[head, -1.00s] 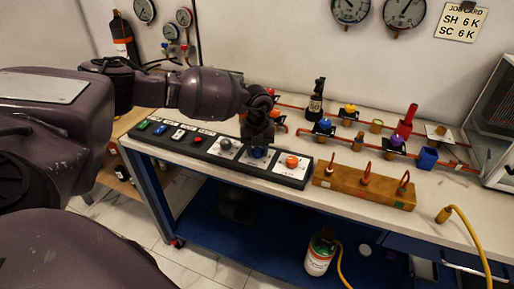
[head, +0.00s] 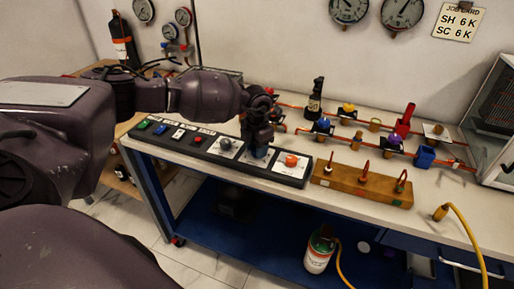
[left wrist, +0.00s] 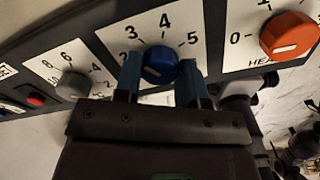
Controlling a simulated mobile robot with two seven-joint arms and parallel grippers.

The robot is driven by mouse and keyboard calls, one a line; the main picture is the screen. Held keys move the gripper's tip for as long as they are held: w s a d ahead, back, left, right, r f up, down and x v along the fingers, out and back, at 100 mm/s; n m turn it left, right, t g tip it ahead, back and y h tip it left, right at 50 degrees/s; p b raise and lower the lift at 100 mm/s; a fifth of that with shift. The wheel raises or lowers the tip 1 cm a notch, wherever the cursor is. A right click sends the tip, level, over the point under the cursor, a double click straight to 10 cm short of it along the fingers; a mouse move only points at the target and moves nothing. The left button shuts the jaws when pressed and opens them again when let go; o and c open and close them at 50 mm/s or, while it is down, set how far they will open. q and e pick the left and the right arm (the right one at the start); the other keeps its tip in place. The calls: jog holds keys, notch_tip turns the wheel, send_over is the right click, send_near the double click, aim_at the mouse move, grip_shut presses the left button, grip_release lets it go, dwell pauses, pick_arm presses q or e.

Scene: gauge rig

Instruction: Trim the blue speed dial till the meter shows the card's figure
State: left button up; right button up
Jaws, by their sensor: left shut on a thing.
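The blue speed dial (left wrist: 159,66) sits on a white plate marked 2, 3, 4 and 5 in the left wrist view. A short white mark shows on its face, but its exact reading is unclear. My left gripper (left wrist: 160,78) is shut on the dial, one finger on each side. In the head view my left gripper (head: 257,148) points down at the panel and mostly hides the dial. The job card (head: 459,22) on the wall reads SH 6 K and SC 6 K. Two wall gauges (head: 348,9) (head: 403,12) have needles too small to read. My right gripper is not in view.
An orange dial (head: 291,160) is to the right of the blue one, and a grey dial (head: 226,144) to the left. A red button (head: 197,140) and switches lie further left. A wooden block (head: 361,186) with red-handled pieces stands just right of the panel.

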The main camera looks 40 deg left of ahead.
pick_arm(q)
jog(key=shift+m, duration=1.1)
jog(key=shift+r, duration=0.1)
jog(key=o, duration=0.9)
notch_tip(320, 180, up, 11)
jog(key=shift+f+p, duration=0.1)
jog(key=shift+p, duration=0.25)
